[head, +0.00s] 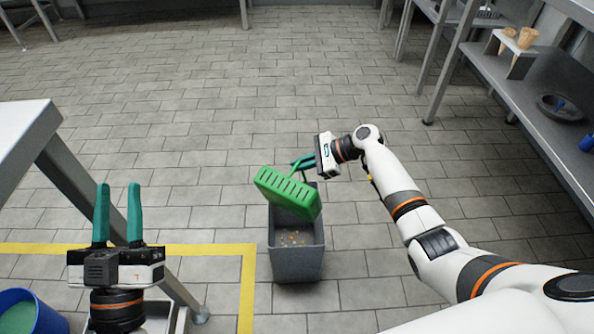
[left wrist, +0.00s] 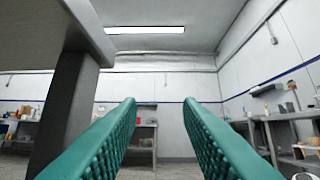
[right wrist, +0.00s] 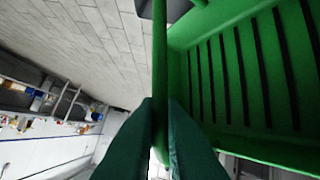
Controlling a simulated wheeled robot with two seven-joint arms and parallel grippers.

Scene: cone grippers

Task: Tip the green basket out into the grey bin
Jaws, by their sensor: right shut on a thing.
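The green basket (head: 288,193) is tilted on its side above the grey bin (head: 296,262), its slotted face turned up toward the head camera. My right gripper (head: 303,163) is shut on the basket's thin handle; the handle (right wrist: 160,70) runs between its teal fingers in the right wrist view. The basket's slotted inside (right wrist: 245,75) looks empty in the part I see there. The bin stands on the floor with small orange-brown bits on its bottom. My left gripper (head: 119,213) is open and empty at the left, fingers pointing up and apart.
A white table (head: 25,125) stands at the left, near my left gripper. A blue tub (head: 30,312) is at the lower left. Shelves with cones (head: 526,38) and a dark bowl (head: 560,106) stand at the right. Yellow tape (head: 247,290) marks the floor. The floor behind the bin is clear.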

